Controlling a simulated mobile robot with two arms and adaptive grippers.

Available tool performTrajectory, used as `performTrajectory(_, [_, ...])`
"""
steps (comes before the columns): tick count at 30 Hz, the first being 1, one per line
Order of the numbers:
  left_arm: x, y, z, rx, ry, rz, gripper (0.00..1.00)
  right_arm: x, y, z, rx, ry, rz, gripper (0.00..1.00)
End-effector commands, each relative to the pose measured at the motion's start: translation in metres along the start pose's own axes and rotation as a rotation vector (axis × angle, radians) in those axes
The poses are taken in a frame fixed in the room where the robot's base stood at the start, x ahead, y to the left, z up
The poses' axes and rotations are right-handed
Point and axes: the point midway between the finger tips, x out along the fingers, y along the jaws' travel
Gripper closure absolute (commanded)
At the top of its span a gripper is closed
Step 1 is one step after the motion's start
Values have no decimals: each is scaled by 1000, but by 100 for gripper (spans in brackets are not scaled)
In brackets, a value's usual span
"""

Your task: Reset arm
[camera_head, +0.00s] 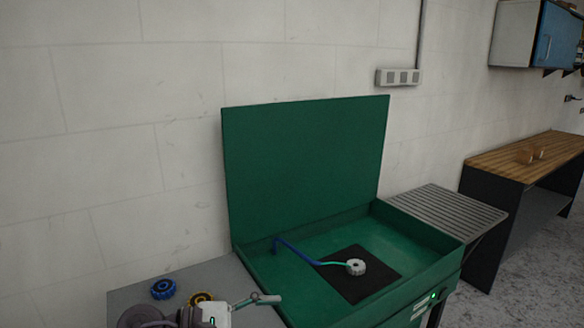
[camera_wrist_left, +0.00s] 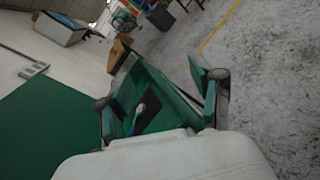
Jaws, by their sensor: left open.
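My left gripper (camera_head: 260,300) shows at the bottom of the head view, above the grey table left of the green washing basin. Part of its arm is cut off by the lower edge. In the left wrist view, the left gripper (camera_wrist_left: 163,66) has its two teal fingers spread apart, with nothing between them. The basin shows beyond the fingers. My right gripper is not in view.
The green basin (camera_head: 420,228) has its lid (camera_head: 305,165) raised against the wall. A blue ring (camera_head: 163,289) and a gold ring (camera_head: 200,298) lie on the grey table (camera_head: 225,275). A wooden-topped bench (camera_head: 500,160) stands right.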

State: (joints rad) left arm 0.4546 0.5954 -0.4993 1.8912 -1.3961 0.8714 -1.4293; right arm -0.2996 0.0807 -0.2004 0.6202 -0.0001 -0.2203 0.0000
Motion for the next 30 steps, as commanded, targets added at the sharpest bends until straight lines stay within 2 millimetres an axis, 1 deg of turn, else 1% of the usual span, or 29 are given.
performTrajectory(1, [4, 5, 19, -148, -108, 106, 34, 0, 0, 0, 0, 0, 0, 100])
performTrajectory(2, [2, 12, 28, -246, -172, 175, 34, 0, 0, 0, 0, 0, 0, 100])
performTrajectory(3, [-2, 21, 38, -380, -257, 262, 34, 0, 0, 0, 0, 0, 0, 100])
performTrajectory(5, [-14, 35, 47, -590, -383, 391, 34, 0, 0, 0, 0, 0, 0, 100])
performTrajectory(6, [-25, 44, 48, -735, -465, 473, 34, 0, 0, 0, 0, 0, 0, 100])
performTrajectory(8, [-44, 54, 41, -957, -585, 597, 34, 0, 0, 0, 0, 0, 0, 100])
performTrajectory(9, [-59, 58, 32, -1106, -664, 679, 34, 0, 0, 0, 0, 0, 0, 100])
performTrajectory(11, [-81, 59, 13, -1334, -779, 803, 34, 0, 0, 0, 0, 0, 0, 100])
performTrajectory(12, [-95, 55, -4, -1486, -853, 888, 34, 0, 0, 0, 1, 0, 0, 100])
performTrajectory(14, [-116, 43, -32, -1711, -962, 1019, 34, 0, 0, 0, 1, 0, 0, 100])
performTrajectory(15, [-128, 29, -51, -1859, -1031, 1110, 34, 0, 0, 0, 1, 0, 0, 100])
performTrajectory(16, [-137, 17, -66, -1966, -1082, 1182, 34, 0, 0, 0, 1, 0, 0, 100])
performTrajectory(17, [-144, 2, -80, -2074, -1131, 1256, 34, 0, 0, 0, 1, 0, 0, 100])
performTrajectory(18, [-153, -22, -98, -2212, -1193, 1361, 34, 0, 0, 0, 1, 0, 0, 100])
performTrajectory(20, [-162, -60, -120, -2395, -1275, 1520, 34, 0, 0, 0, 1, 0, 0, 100])
performTrajectory(21, [-167, -84, -130, 2322, 1228, -1506, 34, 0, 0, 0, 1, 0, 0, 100])
performTrajectory(23, [-170, -119, -140, 2161, 1131, -1456, 34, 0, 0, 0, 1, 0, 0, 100])
performTrajectory(24, [-172, -139, -144, 2069, 1078, -1430, 34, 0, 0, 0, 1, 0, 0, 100])
performTrajectory(25, [-173, -153, -146, 2007, 1042, -1413, 34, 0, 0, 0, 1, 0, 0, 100])
performTrajectory(27, [-174, -185, -148, 1874, 964, -1379, 34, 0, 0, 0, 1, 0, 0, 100])
performTrajectory(29, [-175, -208, -146, 1775, 908, -1357, 34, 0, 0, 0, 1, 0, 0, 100])
performTrajectory(30, [-175, -223, -145, 1714, 872, -1344, 34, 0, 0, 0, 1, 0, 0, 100])
